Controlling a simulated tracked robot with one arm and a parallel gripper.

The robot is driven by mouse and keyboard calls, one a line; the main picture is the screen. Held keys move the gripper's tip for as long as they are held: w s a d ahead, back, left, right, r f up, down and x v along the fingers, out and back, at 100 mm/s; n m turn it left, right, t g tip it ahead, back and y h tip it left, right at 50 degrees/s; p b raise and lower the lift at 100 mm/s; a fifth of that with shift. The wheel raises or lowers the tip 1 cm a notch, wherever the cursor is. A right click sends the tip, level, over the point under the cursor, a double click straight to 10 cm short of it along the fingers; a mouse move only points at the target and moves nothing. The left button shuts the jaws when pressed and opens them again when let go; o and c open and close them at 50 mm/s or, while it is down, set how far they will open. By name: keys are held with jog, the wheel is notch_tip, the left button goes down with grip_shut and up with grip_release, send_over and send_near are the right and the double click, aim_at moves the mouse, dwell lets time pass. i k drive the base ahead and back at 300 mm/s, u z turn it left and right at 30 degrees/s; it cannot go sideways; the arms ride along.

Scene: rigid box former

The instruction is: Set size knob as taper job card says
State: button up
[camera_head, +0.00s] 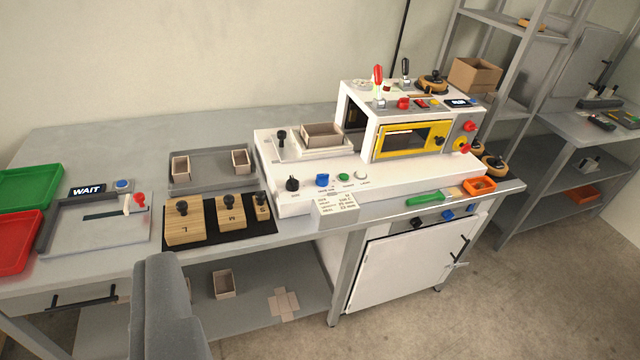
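A black knob (292,185), which looks like the size knob, stands at the left end of the white machine's (300,203) front panel. The small label below it is too small to read. A white card (336,210) with several printed lines, perhaps the job card, stands at the machine's front edge, right of and below the knob; its text is not legible. A grey part of my arm or gripper (168,305) rises from the bottom edge, well below and left of the knob and apart from it. Fingertips cannot be made out.
Right of the knob are a blue knob (322,180), a green button (343,177) and a white button (362,176). Wooden blocks with black knobs (184,222) lie on a black mat to the left. A green-handled tool (425,199) and orange tray (478,186) lie right.

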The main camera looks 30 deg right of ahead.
aim_at(292, 184)
jog(key=z, duration=0.3)
jog(key=i, duration=1.85)
jog(key=u, duration=0.05)
